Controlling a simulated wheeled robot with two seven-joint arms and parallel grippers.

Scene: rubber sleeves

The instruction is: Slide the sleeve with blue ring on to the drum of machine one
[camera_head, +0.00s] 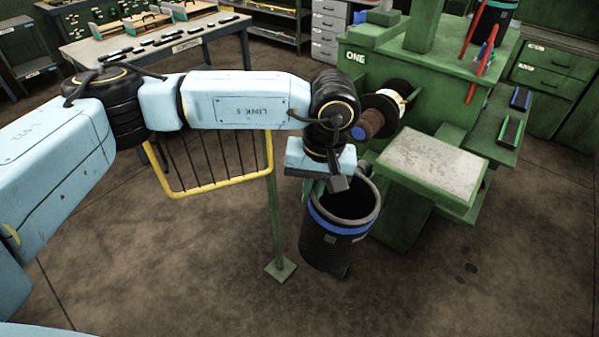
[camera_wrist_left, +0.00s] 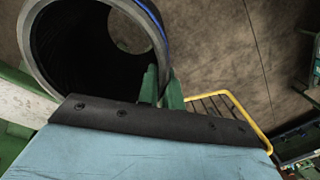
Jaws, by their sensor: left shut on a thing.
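The sleeve with the blue ring (camera_head: 338,245) is a wide black tube, its open end facing up and a little tilted. My left gripper (camera_head: 317,188) is shut on its rim. In the left wrist view, green fingers (camera_wrist_left: 162,88) pinch the wall of the sleeve (camera_wrist_left: 40,45), one finger inside and one outside. Machine one (camera_head: 420,75) is green, with an "ONE" label. Its drum (camera_head: 372,124) looks like a brown roller in front of a dark disc, partly hidden by my arm. The sleeve is apart from it, below and to the left. My right gripper is not in view.
A green shelf with a grey plate (camera_head: 428,160) juts from the machine, right of the sleeve. A yellow-framed rack (camera_head: 215,188) on a green post (camera_head: 276,215) stands left. Another dark cylinder with red prongs (camera_head: 490,30) is at upper right. The front floor is clear.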

